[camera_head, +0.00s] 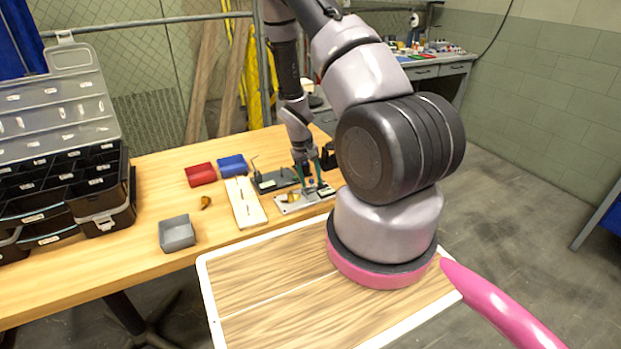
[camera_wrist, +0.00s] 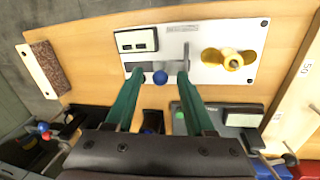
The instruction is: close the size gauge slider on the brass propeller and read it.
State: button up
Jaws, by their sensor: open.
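The size gauge (camera_wrist: 205,78) is a pale metal plate on the wooden table, with a small readout (camera_wrist: 136,40) at one end; its digits are too small to read. The brass propeller (camera_wrist: 228,58) lies on the plate. An upright grey jaw (camera_wrist: 185,56) stands beside it, with a visible gap between them. The slider's blue knob (camera_wrist: 160,77) sits between my gripper's green fingertips. My gripper (camera_wrist: 160,75) is open around the knob, with space on both sides. In the head view, the gauge (camera_head: 318,193) and propeller (camera_head: 292,198) show below my gripper (camera_head: 311,183).
A dark device (camera_head: 275,180) stands close behind the gauge, and a pale board (camera_head: 245,203) lies to its left. Red (camera_head: 200,174) and blue (camera_head: 232,165) bins, a grey tray (camera_head: 177,233) and a small brass piece (camera_head: 205,202) are farther left. A black organizer (camera_head: 105,190) stands at far left.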

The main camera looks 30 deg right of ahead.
grip_shut()
dwell(1.4)
